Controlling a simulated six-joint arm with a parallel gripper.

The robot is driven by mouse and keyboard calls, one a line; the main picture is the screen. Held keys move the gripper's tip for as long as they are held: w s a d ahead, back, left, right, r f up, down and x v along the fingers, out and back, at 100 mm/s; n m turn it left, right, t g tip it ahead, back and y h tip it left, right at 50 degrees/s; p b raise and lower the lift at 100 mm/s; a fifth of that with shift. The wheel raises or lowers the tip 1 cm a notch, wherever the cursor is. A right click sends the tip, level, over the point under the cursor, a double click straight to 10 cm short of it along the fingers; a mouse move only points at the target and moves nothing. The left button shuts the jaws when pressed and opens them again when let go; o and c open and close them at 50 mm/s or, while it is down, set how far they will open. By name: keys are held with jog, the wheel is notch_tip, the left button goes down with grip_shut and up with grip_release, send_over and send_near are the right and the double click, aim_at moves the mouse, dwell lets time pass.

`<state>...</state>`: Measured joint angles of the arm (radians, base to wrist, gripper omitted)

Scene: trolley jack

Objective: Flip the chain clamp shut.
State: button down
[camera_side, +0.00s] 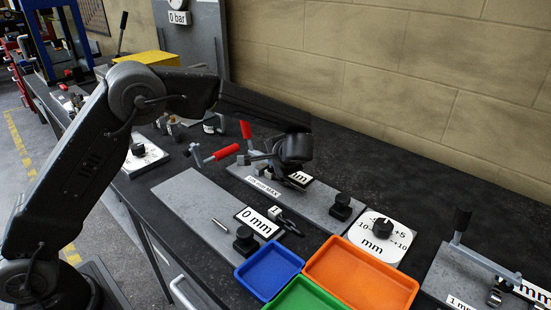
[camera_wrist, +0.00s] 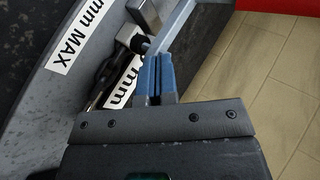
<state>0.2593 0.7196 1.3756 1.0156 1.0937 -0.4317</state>
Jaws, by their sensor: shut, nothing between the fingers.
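In the wrist view my gripper (camera_wrist: 152,62) is shut, its two blue fingers together with nothing between them. The fingertips are close beside a grey metal lever (camera_wrist: 188,25) of a clamp; I cannot tell whether they touch it. A black-tipped bolt (camera_wrist: 140,45) and a dark chain (camera_wrist: 104,80) show to the left of the fingers. In the side view my wrist is over the plate marked "mm MAX" (camera_side: 262,186) and hides my fingertips and part of the clamp. Two red handles stick out there, one raised (camera_side: 246,130) and one lying lower (camera_side: 222,154).
A grey plate with a "0 mm" sign (camera_side: 257,222) lies in front. A white dial board (camera_side: 380,238) and orange (camera_side: 360,280), blue (camera_side: 268,270) and green (camera_side: 305,295) trays stand to the right and front. The block wall (camera_side: 400,80) is behind the bench.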

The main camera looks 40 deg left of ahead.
jog(key=w+a+r+v, duration=0.1)
jog(key=r+v, duration=0.1)
jog(key=v, duration=1)
jog(key=shift+s+r, duration=0.15)
jog(key=shift+s, duration=0.05)
jog(key=s+a+r+n+g+h, duration=0.1)
jog(key=s+a+r+h, duration=0.15)
jog(key=s, duration=0.45)
jog(key=s+a+r+n+h, duration=0.1)
jog(key=s+a+r+h, duration=0.15)
jog(key=s, duration=0.35)
jog(key=s+f+n+t+h, duration=0.1)
jog(key=s+h, duration=0.3)
jog(key=s, duration=1.3)
jog(key=shift+a+f+n+t, duration=0.4)
jog(key=shift+n+t, duration=0.1)
